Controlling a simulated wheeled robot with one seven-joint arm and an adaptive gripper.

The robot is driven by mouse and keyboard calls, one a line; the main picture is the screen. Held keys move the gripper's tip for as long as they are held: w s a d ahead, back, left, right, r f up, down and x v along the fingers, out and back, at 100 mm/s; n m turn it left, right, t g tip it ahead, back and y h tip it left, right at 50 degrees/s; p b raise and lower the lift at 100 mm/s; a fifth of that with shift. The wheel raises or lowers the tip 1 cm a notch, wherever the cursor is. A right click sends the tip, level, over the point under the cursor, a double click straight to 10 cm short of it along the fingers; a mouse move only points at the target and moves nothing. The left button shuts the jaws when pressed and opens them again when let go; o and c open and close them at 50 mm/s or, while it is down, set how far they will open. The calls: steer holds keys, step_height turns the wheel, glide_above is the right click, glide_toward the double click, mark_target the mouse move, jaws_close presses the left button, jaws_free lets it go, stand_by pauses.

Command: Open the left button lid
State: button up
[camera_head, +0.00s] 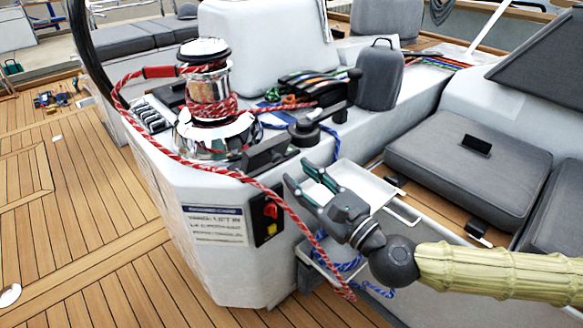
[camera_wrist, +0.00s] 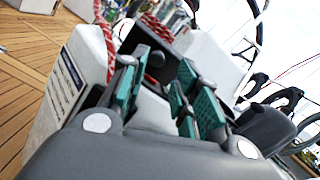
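My gripper (camera_head: 308,182) is at the middle of the head view, just right of the white console corner. Its green-padded fingers are apart and nothing is held between them. In the wrist view the open gripper (camera_wrist: 161,75) points at the dark parts beside the red rope. A black, raised block-like lid (camera_head: 267,153) sits on the console edge, left of and beyond my fingertips. A round black lid or cap (camera_head: 304,131) is to its right. I cannot tell for certain which is the left button lid, or whether either is open.
A chrome winch (camera_head: 208,92) wound with red rope (camera_head: 215,170) stands on the console; the rope hangs down close to my gripper. A panel with a red switch (camera_head: 269,215) is on the console's side. Grey cushions (camera_head: 468,165) lie to the right.

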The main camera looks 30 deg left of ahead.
steer(key=shift+v, duration=2.25)
